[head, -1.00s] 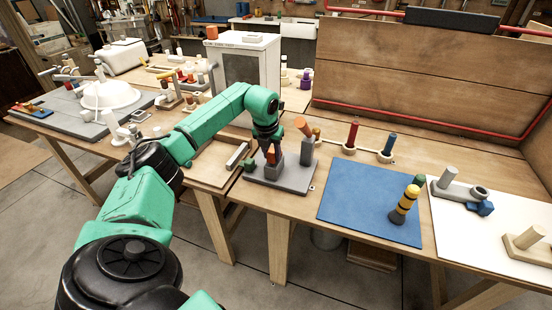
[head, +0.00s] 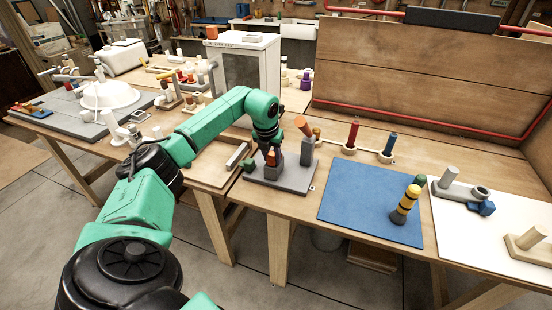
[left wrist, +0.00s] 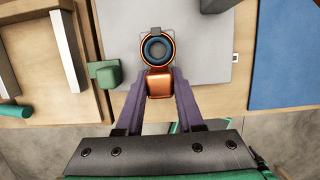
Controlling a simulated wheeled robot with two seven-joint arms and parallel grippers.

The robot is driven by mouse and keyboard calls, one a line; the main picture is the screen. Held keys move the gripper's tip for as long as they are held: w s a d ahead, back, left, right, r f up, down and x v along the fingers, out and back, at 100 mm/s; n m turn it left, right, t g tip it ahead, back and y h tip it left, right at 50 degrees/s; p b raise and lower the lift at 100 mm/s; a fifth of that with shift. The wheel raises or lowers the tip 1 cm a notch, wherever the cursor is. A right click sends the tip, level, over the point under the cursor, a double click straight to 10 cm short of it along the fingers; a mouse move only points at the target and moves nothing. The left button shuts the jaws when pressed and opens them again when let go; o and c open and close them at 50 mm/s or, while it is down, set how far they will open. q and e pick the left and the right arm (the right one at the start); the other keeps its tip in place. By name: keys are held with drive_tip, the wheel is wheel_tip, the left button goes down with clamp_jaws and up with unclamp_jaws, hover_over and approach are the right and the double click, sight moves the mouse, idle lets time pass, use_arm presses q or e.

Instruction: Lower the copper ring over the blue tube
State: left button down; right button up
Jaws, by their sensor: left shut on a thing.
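The copper ring (left wrist: 143,47) shows in the left wrist view, with an orange block (left wrist: 160,84) on its near side. My left gripper (left wrist: 160,92) is shut on this block, one purple finger on each side. Through the ring I see the round, dark-centred end of the blue tube (left wrist: 156,40), which looks lined up with it from above. I cannot tell how far down the tube the ring sits. In the head view my left gripper (head: 272,160) points down over the grey base plate (head: 283,181); the ring and tube are hard to make out there. My right gripper is not in view.
A green knob (left wrist: 106,74) sits at the plate's left edge. A blue mat (head: 355,200) lies to the right, with free room on its left part.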

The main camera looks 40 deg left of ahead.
use_arm(q)
drive_tip(key=shift+f, duration=0.2)
drive_tip(key=shift+c, duration=2.3)
unclamp_jaws()
drive_tip(key=b+v, duration=0.1)
drive_tip(key=v, duration=1.3)
drive_tip(key=shift+r, duration=0.3)
drive_tip(key=shift+s, duration=0.1)
